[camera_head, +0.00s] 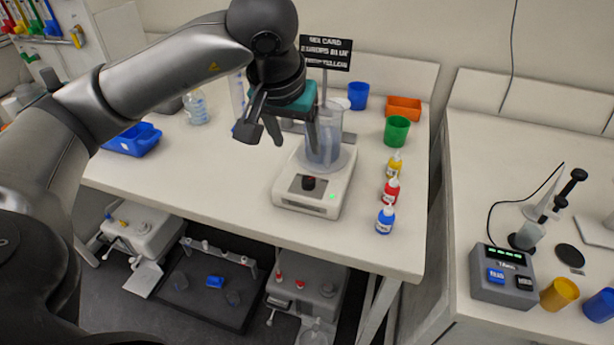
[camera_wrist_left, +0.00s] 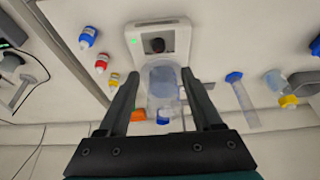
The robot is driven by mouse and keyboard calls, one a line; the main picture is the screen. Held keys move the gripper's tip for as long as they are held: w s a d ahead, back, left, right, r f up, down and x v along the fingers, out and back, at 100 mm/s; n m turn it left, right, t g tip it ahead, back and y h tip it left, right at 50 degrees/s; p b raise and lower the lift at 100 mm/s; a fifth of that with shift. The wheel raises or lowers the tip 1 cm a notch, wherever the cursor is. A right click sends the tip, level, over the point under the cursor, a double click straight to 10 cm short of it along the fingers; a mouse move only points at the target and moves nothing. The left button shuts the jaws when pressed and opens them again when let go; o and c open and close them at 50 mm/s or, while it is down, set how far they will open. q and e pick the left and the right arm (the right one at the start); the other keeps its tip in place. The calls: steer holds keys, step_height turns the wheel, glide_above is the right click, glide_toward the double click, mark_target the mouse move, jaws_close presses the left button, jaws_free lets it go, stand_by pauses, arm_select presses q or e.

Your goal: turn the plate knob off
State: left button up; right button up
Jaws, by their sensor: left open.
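The white stirring plate (camera_head: 290,201) stands near the front of the middle table, with a round dark knob (camera_head: 308,183) on its front panel and a green light beside it. A clear beaker (camera_head: 331,150) of bluish liquid stands on the plate. My left gripper (camera_head: 282,136) is open and empty, above and left of the beaker in the head view. In the left wrist view the plate (camera_wrist_left: 177,38) and knob (camera_wrist_left: 157,45) lie beyond the fingertips, and the beaker (camera_wrist_left: 162,85) shows between the open fingers (camera_wrist_left: 160,88). My right gripper is not in view.
Yellow, red and blue dropper bottles (camera_head: 391,190) line the right side of the plate. Green (camera_head: 396,132) and blue (camera_head: 358,96) cups and an orange tray (camera_head: 404,107) stand behind. A sign (camera_head: 326,53) rises behind the beaker.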

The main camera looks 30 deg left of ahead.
mark_target(308, 181)
arm_select(q)
steer(key=b+x, duration=0.1)
steer(key=x, duration=1.3)
steer(key=shift+d+f, duration=0.15)
steer(key=shift+f, duration=0.1)
steer(key=shift+c, duration=0.2)
jaws_close()
